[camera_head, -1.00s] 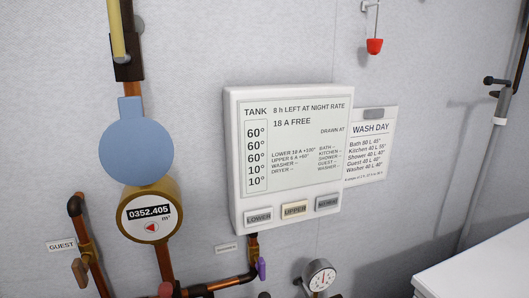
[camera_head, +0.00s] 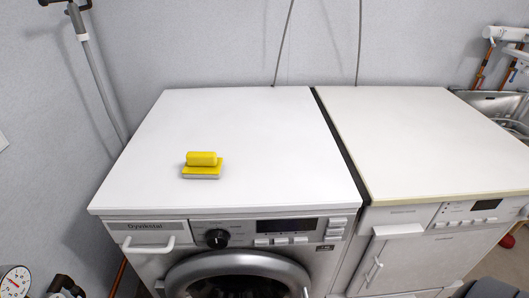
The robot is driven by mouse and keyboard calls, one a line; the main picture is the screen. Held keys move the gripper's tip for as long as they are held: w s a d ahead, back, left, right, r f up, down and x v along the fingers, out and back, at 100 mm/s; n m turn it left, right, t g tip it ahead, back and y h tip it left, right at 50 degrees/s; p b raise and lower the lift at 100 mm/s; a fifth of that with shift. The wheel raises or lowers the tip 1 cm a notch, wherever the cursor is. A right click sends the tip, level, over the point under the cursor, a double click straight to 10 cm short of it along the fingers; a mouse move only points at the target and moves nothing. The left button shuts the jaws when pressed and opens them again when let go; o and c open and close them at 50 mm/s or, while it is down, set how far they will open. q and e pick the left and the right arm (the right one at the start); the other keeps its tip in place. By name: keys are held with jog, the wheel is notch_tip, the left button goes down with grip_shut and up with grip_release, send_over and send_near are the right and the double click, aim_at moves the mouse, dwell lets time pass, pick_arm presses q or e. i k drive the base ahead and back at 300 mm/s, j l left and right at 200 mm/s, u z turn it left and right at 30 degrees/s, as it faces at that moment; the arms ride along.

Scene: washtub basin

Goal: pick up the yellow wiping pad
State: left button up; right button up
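The yellow wiping pad (camera_head: 202,167) lies on the white top of the washing machine (camera_head: 245,120), left of the middle and towards the front. It has a rounded yellow grip on top, a flat yellow plate and a grey underside. Nothing touches or covers it. Neither of my grippers shows in the head view.
A second appliance with a cream top (camera_head: 410,130) stands to the right, a narrow dark gap between them. A metal sink (camera_head: 495,103) is at the far right. A grey pipe (camera_head: 95,75) runs down the wall at left. The washer top around the pad is clear.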

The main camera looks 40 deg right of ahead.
aim_at(198, 164)
jog(key=z, duration=0.6)
jog(key=u, duration=0.7)
jog(key=k+l+u, duration=0.4)
jog(key=k+l, duration=0.25)
jog(key=k, duration=0.45)
jog(key=k+l, duration=0.1)
jog(key=k, duration=0.45)
